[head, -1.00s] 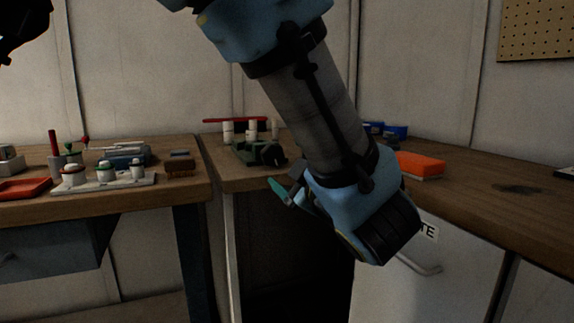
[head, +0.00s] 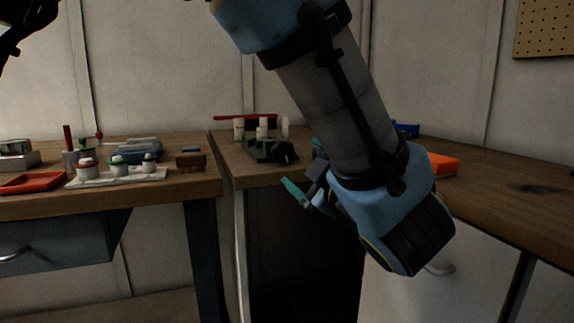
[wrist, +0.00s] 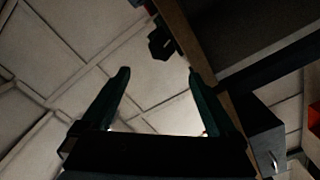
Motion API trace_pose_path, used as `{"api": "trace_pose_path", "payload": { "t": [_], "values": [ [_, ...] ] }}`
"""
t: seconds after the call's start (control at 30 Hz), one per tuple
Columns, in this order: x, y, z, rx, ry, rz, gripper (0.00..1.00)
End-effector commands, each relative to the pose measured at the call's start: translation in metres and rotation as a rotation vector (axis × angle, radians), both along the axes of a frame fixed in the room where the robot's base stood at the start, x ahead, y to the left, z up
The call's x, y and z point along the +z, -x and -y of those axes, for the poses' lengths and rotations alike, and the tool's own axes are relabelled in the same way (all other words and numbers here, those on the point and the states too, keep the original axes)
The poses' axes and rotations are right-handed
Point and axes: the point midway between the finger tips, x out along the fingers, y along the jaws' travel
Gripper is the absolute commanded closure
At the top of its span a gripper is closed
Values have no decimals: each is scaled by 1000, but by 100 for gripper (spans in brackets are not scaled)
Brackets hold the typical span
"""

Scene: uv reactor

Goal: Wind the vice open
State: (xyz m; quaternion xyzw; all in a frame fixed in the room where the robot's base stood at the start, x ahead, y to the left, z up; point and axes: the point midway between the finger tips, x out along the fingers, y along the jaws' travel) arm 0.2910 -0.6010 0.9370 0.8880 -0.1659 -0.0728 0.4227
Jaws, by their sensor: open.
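The vice (head: 262,149) is a small dark green block with a black round front end. It sits near the front edge of the middle bench in the head view. Its handle and the gap between its jaws are too dark and small to make out. My gripper (head: 304,170) has teal fingers and is right of and nearer than the vice, apart from it. In the wrist view my gripper (wrist: 157,75) is open, with nothing between the fingers. A dark shape (wrist: 162,42) beyond the fingertips at a bench edge may be the vice.
A red bar on white posts (head: 250,118) stands behind the vice. The left bench holds a white rack of jars (head: 118,175), a red tray (head: 33,183) and a brown brush-like block (head: 191,161). An orange block (head: 443,164) lies on the right bench, which is otherwise mostly clear.

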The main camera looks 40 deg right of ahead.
Motion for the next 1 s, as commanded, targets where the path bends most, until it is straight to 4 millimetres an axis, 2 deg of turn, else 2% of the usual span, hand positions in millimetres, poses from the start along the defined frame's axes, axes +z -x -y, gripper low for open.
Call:
{"api": "trace_pose_path", "payload": {
  "t": [0.17, 0.4, 0.53, 0.7, 1.0],
  "values": [
    [-1, 22, -7, -5, 0, 0, 6],
    [-1, 67, -24, -4, 1, -1, 6],
    [-2, 85, -32, -4, 0, 0, 6],
    [-2, 97, -37, -1, 0, 0, 6],
    [-1, 99, -38, 0, 0, 0, 6]
  ]
}}
